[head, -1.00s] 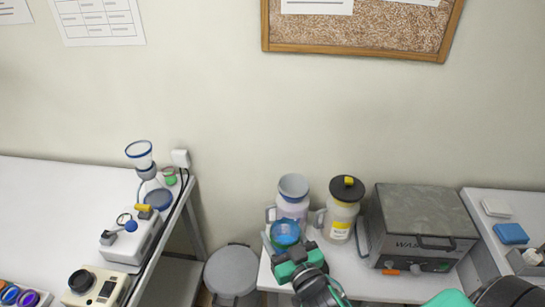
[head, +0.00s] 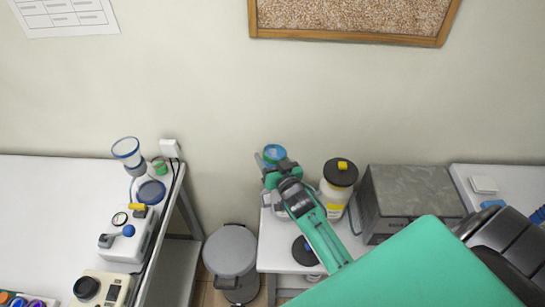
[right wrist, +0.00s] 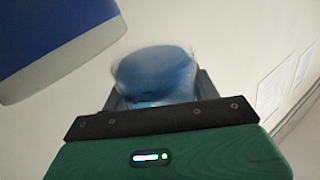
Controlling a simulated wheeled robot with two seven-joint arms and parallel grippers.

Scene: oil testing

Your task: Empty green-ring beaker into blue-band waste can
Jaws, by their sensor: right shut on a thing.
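My right gripper (head: 277,170) is shut on a clear beaker (head: 275,153) with blue contents, raised over the right-hand table. The beaker also shows, blurred, between the fingers in the right wrist view (right wrist: 156,75). Its ring colour cannot be made out clearly. The waste can stands behind the gripper in the head view and is mostly hidden. A blue and white rounded surface (right wrist: 50,45) fills the upper left of the right wrist view, apart from the beaker; it looks like the can. My left gripper is not in view.
A yellow-labelled jug with a black lid (head: 340,180) stands right of the gripper, beside a grey box-shaped device (head: 408,200). A black lid (head: 305,250) lies at the table front. A grey bin (head: 231,252) stands in the gap. The left bench (head: 60,195) holds instruments.

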